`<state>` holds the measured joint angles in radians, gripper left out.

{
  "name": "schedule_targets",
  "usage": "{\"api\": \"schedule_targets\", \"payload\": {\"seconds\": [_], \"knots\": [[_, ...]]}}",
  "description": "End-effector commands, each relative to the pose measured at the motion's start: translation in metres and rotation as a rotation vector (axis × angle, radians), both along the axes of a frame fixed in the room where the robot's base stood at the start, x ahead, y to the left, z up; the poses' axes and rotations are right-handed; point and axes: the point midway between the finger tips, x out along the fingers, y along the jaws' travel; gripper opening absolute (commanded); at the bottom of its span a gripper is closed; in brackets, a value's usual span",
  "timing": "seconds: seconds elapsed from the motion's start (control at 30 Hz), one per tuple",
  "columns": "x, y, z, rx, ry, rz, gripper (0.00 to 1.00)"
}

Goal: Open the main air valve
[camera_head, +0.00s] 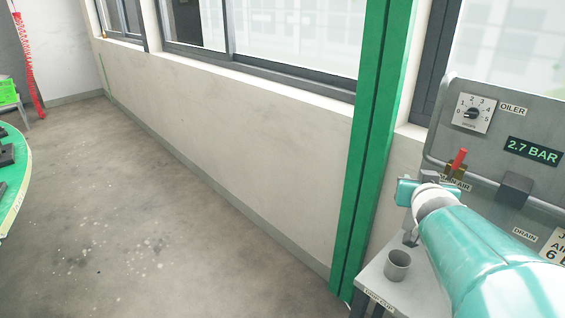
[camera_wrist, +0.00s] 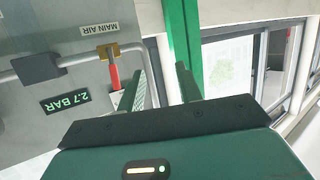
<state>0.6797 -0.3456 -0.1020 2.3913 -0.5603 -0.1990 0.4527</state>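The main air valve is a brass body (camera_wrist: 108,51) with a red lever (camera_wrist: 114,77), on a grey pipe by the "MAIN AIR" label. In the head view the red lever (camera_head: 459,159) points up, across the pipe, above the brass body (camera_head: 455,171). The wrist view shows the panel upside down. My gripper (camera_wrist: 159,75) is open, its two green fingers apart with nothing between them. In the wrist view the lever is just left of the left finger, outside the gap. In the head view my arm hides part of the panel below the valve.
The panel (camera_head: 488,149) carries an oiler dial (camera_head: 473,113) and a 2.7 BAR display (camera_head: 532,151). A grey cup (camera_head: 397,265) stands on a shelf below. A green post (camera_head: 370,150) rises left of the panel. Floor at left is open, with a green-edged table (camera_head: 16,205).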

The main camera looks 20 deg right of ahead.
Motion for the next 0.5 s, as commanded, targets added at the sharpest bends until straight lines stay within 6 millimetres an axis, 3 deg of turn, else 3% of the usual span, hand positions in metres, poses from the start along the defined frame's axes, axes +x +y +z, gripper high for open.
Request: {"api": "schedule_targets", "payload": {"seconds": [0.5], "knots": [[0.007,0.092,-0.02,0.103,0.19,0.091,0.35]]}}
